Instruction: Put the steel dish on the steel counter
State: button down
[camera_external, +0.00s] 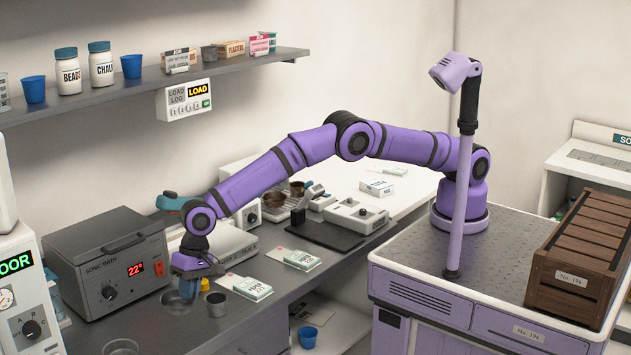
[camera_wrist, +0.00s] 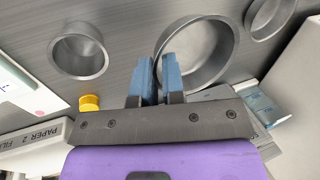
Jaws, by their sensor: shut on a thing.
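The steel dish (camera_wrist: 197,48) is a wide, round, shallow vessel in the wrist view. It also shows in the external view (camera_external: 176,303), partly hidden by my gripper. My gripper (camera_external: 190,287) points down at the front left. Its blue fingers (camera_wrist: 158,80) are closed on the dish's near wall, with the rim between them. The dish looks upright, at or very near the surface of the grey steel counter (camera_external: 240,318), which also fills the wrist view's background (camera_wrist: 128,25). I cannot tell whether the dish's bottom touches it.
A small steel cup (camera_external: 215,304) stands right of the dish, another (camera_external: 121,346) at the front left. A yellow-capped item (camera_wrist: 89,103) is close to my gripper. The sonic bath (camera_external: 105,265) stands behind left; paper packs (camera_external: 245,286) lie right.

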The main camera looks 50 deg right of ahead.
aim_at(191, 325)
jog(key=shift+f, duration=3.2)
jog(key=shift+f, duration=0.1)
jog(key=c, duration=1.2)
grip_release()
jog(key=v, duration=1.2)
